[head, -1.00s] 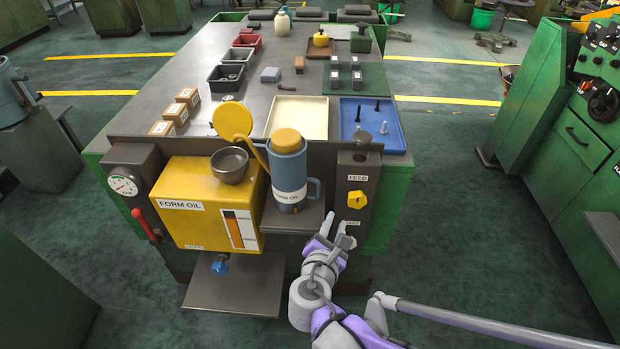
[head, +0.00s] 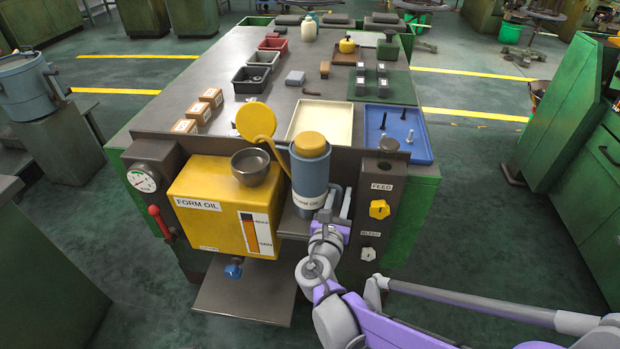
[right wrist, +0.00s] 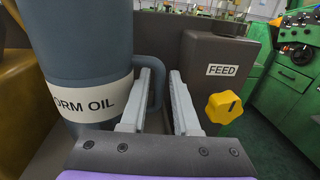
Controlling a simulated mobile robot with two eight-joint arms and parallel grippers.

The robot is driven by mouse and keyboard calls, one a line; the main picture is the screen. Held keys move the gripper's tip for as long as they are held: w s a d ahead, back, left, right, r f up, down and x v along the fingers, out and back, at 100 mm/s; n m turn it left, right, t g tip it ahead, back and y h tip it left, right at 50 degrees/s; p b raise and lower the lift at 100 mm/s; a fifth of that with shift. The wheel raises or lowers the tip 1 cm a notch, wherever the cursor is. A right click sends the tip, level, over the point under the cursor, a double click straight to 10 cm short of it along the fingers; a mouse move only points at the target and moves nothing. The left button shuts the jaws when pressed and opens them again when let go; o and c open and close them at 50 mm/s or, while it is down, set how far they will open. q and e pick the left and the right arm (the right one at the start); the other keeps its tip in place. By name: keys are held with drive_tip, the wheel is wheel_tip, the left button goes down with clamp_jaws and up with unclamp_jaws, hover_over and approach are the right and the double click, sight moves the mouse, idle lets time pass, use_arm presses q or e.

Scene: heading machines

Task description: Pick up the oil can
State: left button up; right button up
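The oil can (head: 310,172) is a blue-grey cylinder with a yellow lid and a white "FORM OIL" band. It stands upright on a small shelf at the front of the bench, right of the yellow form oil tank (head: 215,212). My right gripper (head: 338,200) is at the can's right side, by its handle. In the right wrist view the can (right wrist: 82,45) fills the left, and the gripper (right wrist: 161,74) is open, with the handle (right wrist: 157,88) showing between its fingers. I cannot tell whether a finger touches it. My left gripper is out of view.
The dark feed panel with a yellow knob (head: 379,209) stands close right of the gripper. A metal bowl (head: 250,167) sits on the tank. A cream tray (head: 320,119) and a blue tray (head: 412,138) lie behind on the bench.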

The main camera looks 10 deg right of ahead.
drive_tip(key=x, duration=0.3)
drive_tip(key=shift+w, duration=0.2)
drive_tip(key=shift+r, duration=0.1)
clamp_jaws()
idle(1.1)
